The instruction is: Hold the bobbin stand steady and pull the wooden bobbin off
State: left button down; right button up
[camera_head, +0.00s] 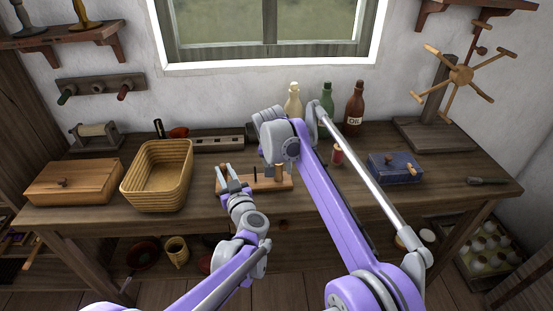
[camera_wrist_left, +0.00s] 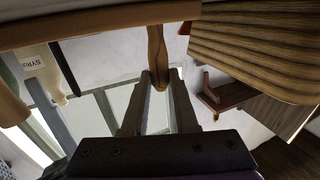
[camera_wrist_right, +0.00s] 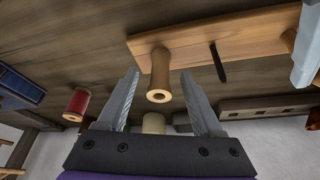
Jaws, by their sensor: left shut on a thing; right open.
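The bobbin stand (camera_head: 262,186) is a light wooden board on the table, with a dark thin peg and the wooden bobbin (camera_head: 279,173) upright near its right end. My left gripper (camera_head: 227,178) is shut on the stand's wooden handle (camera_wrist_left: 156,40) at its left end. In the right wrist view the bobbin (camera_wrist_right: 160,72) shows its hollow end towards the camera. My right gripper (camera_wrist_right: 161,82) is open, and the bobbin appears between its fingertips without visible contact. In the head view the right fingers are hidden behind my arm.
A wicker basket (camera_head: 157,180) and a wooden box (camera_head: 75,182) stand on the left. A red spool (camera_head: 337,155) and a blue box (camera_head: 394,168) stand on the right. Bottles (camera_head: 355,105) line the back. The table front right of the stand is clear.

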jog(key=shift+x, duration=1.2)
grip_shut()
